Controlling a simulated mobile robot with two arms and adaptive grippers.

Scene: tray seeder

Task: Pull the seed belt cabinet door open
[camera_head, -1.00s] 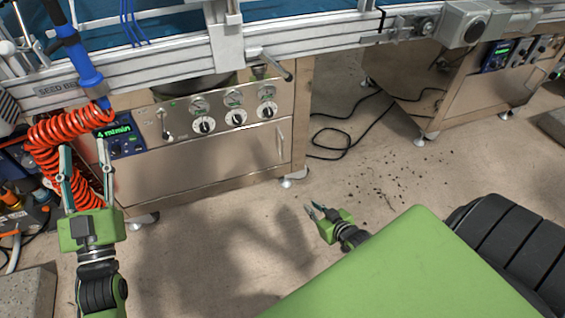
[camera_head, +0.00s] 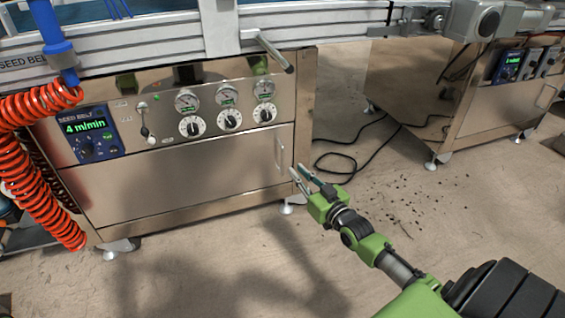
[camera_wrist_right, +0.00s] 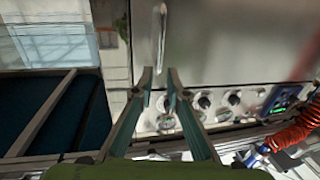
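The seed belt cabinet door (camera_head: 180,177) is a plain metal panel under the dials and looks shut. Its upright bar handle (camera_head: 279,152) is near the door's right edge; in the right wrist view the handle (camera_wrist_right: 159,35) lies just beyond the fingertips, in line with the gap. My right gripper (camera_head: 299,174) is to the right of and slightly below the handle, apart from it. In the right wrist view its two fingers (camera_wrist_right: 159,76) are apart with nothing held between them. My left gripper is out of view.
The control panel with a blue display (camera_head: 86,128) and dials is above the door. A metal lever (camera_head: 275,52) sticks out above it. A red coiled hose (camera_head: 45,205) hangs at the left. Black cable (camera_head: 345,160) lies on the floor. Floor before the door is clear.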

